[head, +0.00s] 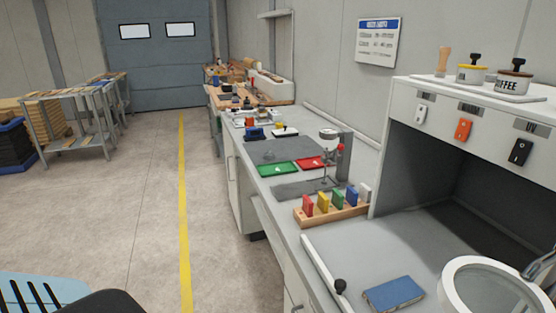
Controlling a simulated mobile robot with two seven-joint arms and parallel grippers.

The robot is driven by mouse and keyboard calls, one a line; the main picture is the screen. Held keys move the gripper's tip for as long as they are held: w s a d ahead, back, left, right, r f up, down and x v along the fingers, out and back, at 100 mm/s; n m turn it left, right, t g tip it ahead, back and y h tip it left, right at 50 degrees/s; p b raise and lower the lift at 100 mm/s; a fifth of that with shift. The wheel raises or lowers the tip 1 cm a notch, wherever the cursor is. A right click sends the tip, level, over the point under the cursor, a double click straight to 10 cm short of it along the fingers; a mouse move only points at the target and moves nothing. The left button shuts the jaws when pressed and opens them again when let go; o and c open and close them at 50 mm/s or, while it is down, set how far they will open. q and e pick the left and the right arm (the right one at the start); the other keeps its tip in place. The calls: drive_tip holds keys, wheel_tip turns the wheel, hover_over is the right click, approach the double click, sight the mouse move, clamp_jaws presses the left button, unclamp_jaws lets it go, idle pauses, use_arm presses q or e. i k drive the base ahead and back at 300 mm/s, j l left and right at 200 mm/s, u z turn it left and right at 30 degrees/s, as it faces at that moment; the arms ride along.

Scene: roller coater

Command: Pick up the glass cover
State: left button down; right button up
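I cannot tell for sure which thing is the glass cover. A round, white-rimmed piece with a clear or pale centre (492,260) stands at the bottom right, cut off by the picture edge. A small, clear, dome-like shape (268,156) sits on the dark grey mat (290,147) farther along the bench, too small to make out well. Neither of my grippers is in view.
The bench holds a green tray (278,169), a red tray (312,162), a stand with a red knob (341,148) and a wooden rack (332,213) of coloured blocks. A blue book (393,293) lies in front of the white hood (450,115).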

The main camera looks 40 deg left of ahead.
sight(269, 155)
drive_tip(key=i+j+z, duration=0.25)
drive_tip(key=j, duration=0.85)
drive_tip(key=j+z, duration=0.3)
drive_tip(key=j, duration=0.75)
drive_tip(key=j+z, duration=0.25)
drive_tip(key=j, duration=0.9)
drive_tip(key=k+j+z, duration=0.1)
drive_tip(key=j+z, duration=0.15)
drive_tip(key=j, duration=0.85)
